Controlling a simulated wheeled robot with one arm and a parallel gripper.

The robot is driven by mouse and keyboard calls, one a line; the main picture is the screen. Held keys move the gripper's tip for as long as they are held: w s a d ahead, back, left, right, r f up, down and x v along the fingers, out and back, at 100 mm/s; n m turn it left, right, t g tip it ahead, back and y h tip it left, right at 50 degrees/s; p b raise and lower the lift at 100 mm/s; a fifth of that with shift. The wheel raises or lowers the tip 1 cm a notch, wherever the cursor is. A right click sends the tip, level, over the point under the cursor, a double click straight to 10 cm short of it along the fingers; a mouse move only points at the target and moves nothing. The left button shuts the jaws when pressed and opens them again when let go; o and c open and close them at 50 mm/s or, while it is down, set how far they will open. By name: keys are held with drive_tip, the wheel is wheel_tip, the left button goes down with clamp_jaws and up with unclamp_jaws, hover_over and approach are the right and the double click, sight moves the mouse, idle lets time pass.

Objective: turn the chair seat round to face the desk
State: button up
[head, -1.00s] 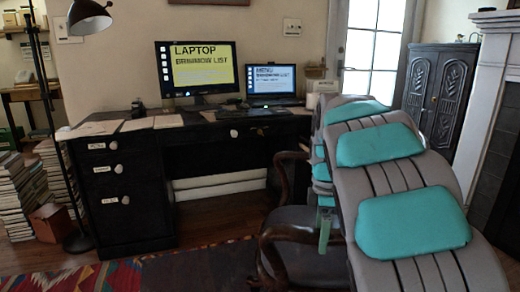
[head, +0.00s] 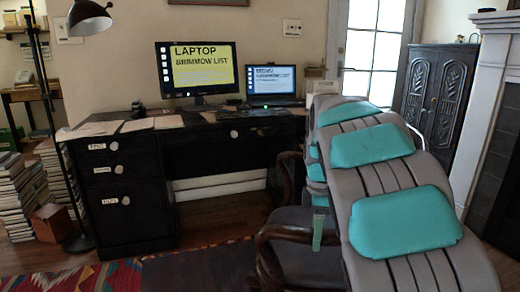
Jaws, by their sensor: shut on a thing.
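A dark wooden armchair (head: 297,222) stands in front of the desk at right of centre. Its two curved armrests reach toward the left of the picture, one nearer the desk and one nearer me. The seat between them is dark. My arm covers the chair's right part, so its back is hidden. My gripper (head: 318,232) hangs at the end of my grey and teal arm, with a green finger part showing at the chair's near armrest. It appears shut on the chair, but the contact is mostly hidden. The black desk (head: 125,217) stands against the wall.
A monitor (head: 198,68), a laptop (head: 271,85) and papers (head: 90,130) are on the desk. A floor lamp (head: 90,18) and book stacks (head: 14,195) stand at left. A dark cabinet (head: 437,92) and white fireplace surround (head: 485,120) are at right.

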sight(289, 223)
drive_tip(key=shift+w+a+m+p, duration=0.2)
drive_tip(key=shift+w+a+m, duration=0.15)
drive_tip(key=shift+a, duration=0.4)
drive_tip(key=shift+w+a+m+p, duration=0.2)
drive_tip(key=shift+w+a+m, duration=0.1)
drive_tip(key=shift+a, duration=0.4)
drive_tip(key=shift+w+a+m+p, duration=0.2)
drive_tip(key=shift+w+a+m, duration=0.15)
drive_tip(key=shift+a, duration=0.4)
drive_tip(key=shift+a, duration=0.1)
drive_tip(key=shift+w+a+r+m+p, duration=0.15)
drive_tip(key=shift+w+a+m+p, duration=0.35)
drive_tip(key=shift+w+a+p, duration=0.35)
drive_tip(key=shift+w+a+m+p, duration=0.3)
drive_tip(key=shift+w+a+m, duration=0.15)
drive_tip(key=shift+a, duration=0.35)
drive_tip(key=shift+w+a+m+p, duration=0.25)
drive_tip(key=shift+w+a+m, duration=0.15)
drive_tip(key=shift+a, duration=0.4)
drive_tip(key=w+a+m, duration=0.2)
drive_tip(key=w+a, duration=0.2)
drive_tip(key=shift+w+a, duration=0.2)
drive_tip(key=shift+w, duration=0.05)
